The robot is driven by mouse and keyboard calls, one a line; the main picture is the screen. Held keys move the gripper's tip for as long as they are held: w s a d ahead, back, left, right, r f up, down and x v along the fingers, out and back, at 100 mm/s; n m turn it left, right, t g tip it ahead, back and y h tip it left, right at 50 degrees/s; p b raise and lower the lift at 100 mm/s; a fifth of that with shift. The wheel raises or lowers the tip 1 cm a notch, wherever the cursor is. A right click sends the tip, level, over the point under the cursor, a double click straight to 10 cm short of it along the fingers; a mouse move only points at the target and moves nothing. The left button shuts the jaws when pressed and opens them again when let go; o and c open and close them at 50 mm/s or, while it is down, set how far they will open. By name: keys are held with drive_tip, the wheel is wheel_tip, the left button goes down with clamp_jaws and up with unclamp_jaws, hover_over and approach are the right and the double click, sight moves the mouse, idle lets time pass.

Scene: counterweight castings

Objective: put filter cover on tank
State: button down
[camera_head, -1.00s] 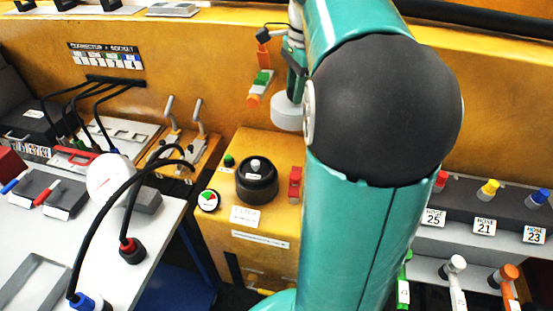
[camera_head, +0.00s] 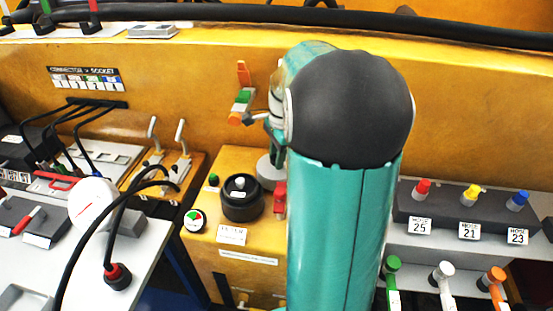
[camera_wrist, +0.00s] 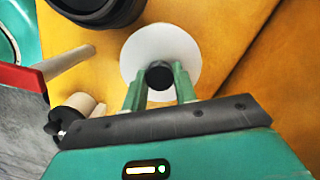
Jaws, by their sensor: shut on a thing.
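The filter cover, a pale grey round disc (camera_wrist: 143,52) with a black knob (camera_wrist: 159,75), is in my gripper (camera_wrist: 158,82). The two green fingers are shut on the knob. In the head view the cover (camera_head: 268,172) is partly hidden behind my arm, right of and behind a black round fitting (camera_head: 242,203). The tank is the yellow box (camera_head: 212,264) bearing that fitting; its yellow top (camera_wrist: 85,68) lies behind the cover in the wrist view. I cannot tell whether the cover touches the tank. My gripper is mostly hidden in the head view.
A red fitting (camera_head: 280,198) stands close beside the black fitting. A gauge (camera_head: 194,220) is at the tank's left. A table with cables (camera_head: 118,277) is at left. Hose racks (camera_head: 470,207) are at right. A yellow wall (camera_head: 190,75) rises behind.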

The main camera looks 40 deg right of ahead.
drive_tip(key=shift+f, duration=0.6)
drive_tip(key=shift+f, duration=0.15)
drive_tip(key=c, duration=1.1)
unclamp_jaws()
wheel_tip(320, 180, up, 12)
drive_tip(key=d, duration=0.1)
drive_tip(key=s+a+n+t, duration=0.1)
drive_tip(key=s+a+n, duration=0.3)
drive_tip(key=a+n, duration=0.3)
drive_tip(key=s+a+f+n+t+h, duration=0.1)
drive_tip(key=s+a+n+t, duration=0.1)
drive_tip(key=a+n, duration=0.5)
drive_tip(key=s+a+n+t, duration=0.2)
drive_tip(key=s+a+n, duration=0.3)
drive_tip(key=a, duration=0.9)
drive_tip(key=n, duration=0.2)
drive_tip(key=shift+s+f+n, duration=0.2)
drive_tip(key=shift+s+n, duration=0.15)
drive_tip(key=shift+n, duration=0.05)
